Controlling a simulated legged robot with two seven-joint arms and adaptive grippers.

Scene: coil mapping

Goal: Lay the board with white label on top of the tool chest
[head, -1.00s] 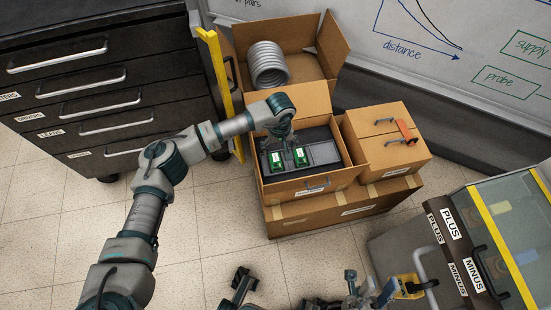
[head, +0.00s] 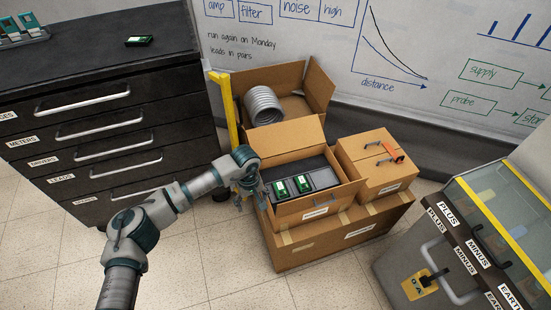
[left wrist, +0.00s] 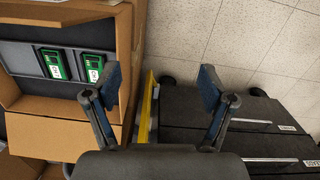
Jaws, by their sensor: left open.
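Two green boards with white labels, a left one (head: 281,188) and a right one (head: 304,184), lie in a dark tray inside the open cardboard box (head: 318,205). They also show in the left wrist view, at its upper left (left wrist: 54,64). A third dark green board (head: 139,41) lies on top of the black tool chest (head: 75,62); its label is too small to read. My left gripper (head: 250,192) is beside the left wall of the box, left of the boards. In the left wrist view its fingers (left wrist: 160,85) are apart and empty. My right gripper is out of view.
A stand with teal pieces (head: 22,32) sits at the chest's far left. A yellow post (head: 222,105) stands between chest and boxes. A coil (head: 264,105) is in the back box. The chest top around the board is clear. A grey case (head: 425,255) stands right.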

